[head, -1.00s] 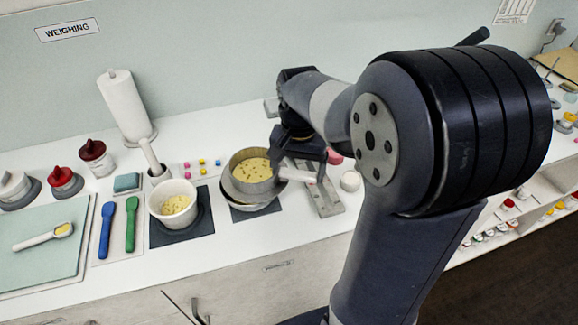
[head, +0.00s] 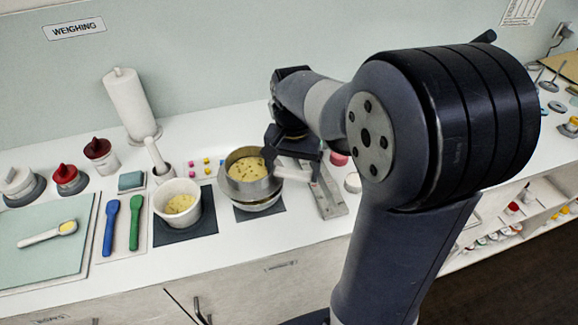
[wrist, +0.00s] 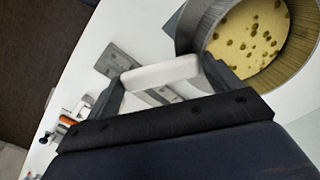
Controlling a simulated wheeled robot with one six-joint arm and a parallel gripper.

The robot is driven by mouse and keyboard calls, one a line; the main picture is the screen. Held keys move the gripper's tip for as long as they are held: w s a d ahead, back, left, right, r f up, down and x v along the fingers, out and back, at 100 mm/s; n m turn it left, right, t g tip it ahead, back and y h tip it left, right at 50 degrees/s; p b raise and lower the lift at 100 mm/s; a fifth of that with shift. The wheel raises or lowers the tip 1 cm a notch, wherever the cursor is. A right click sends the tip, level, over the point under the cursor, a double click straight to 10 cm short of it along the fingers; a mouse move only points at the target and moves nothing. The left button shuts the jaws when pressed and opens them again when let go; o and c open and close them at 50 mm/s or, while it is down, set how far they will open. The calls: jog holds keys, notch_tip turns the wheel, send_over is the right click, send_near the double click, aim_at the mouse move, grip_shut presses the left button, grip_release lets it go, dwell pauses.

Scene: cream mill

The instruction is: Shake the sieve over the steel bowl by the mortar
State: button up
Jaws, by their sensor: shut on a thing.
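The sieve (head: 262,187), a round metal ring holding yellow powder with brown specks, is over the steel bowl (head: 262,206). The bowl stands on a dark mat, its rim mostly hidden by the sieve. My gripper (head: 296,165) is shut on the sieve's pale handle, to the right of the ring. In the wrist view, my gripper (wrist: 163,80) has the white handle (wrist: 160,73) between its fingers, with the sieve (wrist: 190,30) at upper right. I cannot tell the gap between sieve and bowl.
A flat grey metal piece (head: 327,195) lies right of the steel bowl. Blue (head: 110,228) and green spoons lie further left. A paper roll (head: 131,105) stands behind.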

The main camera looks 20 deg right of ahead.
jog(key=shift+s+d, duration=0.1)
jog(key=shift+d, duration=0.1)
jog(key=shift+r+p, duration=1.45)
jog(key=shift+r, duration=0.05)
